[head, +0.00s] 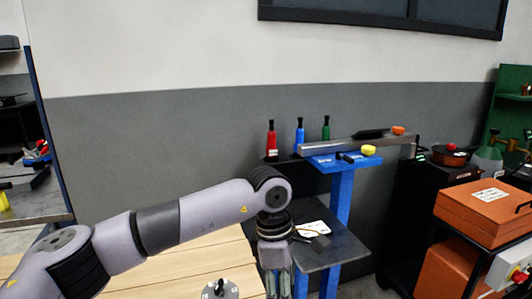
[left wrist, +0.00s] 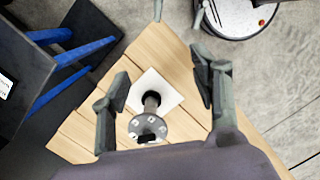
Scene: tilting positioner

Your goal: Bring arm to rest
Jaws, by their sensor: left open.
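My left arm comes in from the left in the head view, bent at the elbow, with the wrist turned down. My left gripper (head: 278,284) points down at the bottom edge, where its tips are cut off. In the left wrist view, the left gripper (left wrist: 162,72) has its two fingers spread wide, with nothing held between them. A grey round flange on a short post (left wrist: 148,127) stands on a pale square plate (left wrist: 172,92) beyond the fingers. The flange also shows in the head view (head: 220,290), left of the gripper. My right gripper is not seen.
The plank-topped table (head: 185,262) lies under my arm. Behind it stands a blue stand (head: 341,195) with a dark shelf (head: 325,250). Red (head: 271,140), blue (head: 299,138) and green (head: 325,132) bottles stand at the back. An orange case (head: 485,205) is at right.

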